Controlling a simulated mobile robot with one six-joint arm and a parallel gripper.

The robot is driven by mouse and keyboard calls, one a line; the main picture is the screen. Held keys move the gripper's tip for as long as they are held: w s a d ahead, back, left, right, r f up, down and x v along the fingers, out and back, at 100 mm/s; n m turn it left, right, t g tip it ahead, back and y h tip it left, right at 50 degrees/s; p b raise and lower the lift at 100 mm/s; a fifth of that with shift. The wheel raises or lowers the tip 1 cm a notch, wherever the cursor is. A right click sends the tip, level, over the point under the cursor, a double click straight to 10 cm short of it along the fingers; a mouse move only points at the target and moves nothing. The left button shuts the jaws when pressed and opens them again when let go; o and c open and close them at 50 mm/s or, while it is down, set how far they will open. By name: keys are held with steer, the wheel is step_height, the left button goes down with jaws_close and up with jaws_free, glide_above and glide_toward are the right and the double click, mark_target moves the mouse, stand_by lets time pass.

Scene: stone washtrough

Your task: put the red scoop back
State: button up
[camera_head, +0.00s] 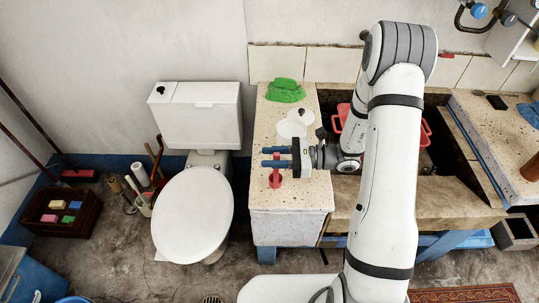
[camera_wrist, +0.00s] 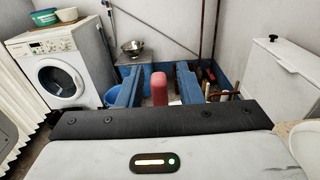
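The red scoop (camera_head: 276,178) is at the front part of the left stone ledge, with its narrow handle upward and a rounder part low down. In the wrist view its rounded red end (camera_wrist: 159,88) shows between the two blue fingers. My gripper (camera_head: 273,157) reaches left over the ledge. Its fingers are apart, one on each side of the red handle; in the wrist view (camera_wrist: 158,85) a gap shows on both sides of it. The lower part of the scoop is hidden in the wrist view.
White round pieces (camera_head: 291,128) and a green cloth (camera_head: 285,90) lie behind my gripper on the ledge (camera_head: 265,222). A red basin (camera_head: 425,133) sits in the trough behind my arm. A white toilet (camera_head: 193,215) stands left. A crate (camera_head: 62,212) is on the floor.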

steer(key=shift+r, duration=0.1)
steer(key=d+b, duration=0.3)
steer(key=d, duration=0.9)
steer(key=s+a+r+n+g+h, duration=0.35)
steer(key=s+r+n+h, duration=0.35)
steer(key=s+n+h, duration=0.3)
steer(key=s+d+r+n+t+h, duration=0.5)
steer(key=s+r+n+t+h, duration=0.1)
steer(key=r+n+h, duration=0.1)
steer(key=shift+s+d+n+h, duration=0.35)
steer(key=shift+d+n+h, duration=0.05)
steer(key=shift+n, duration=0.2)
steer(key=shift+w, duration=0.1)
steer(key=shift+a, duration=0.2)
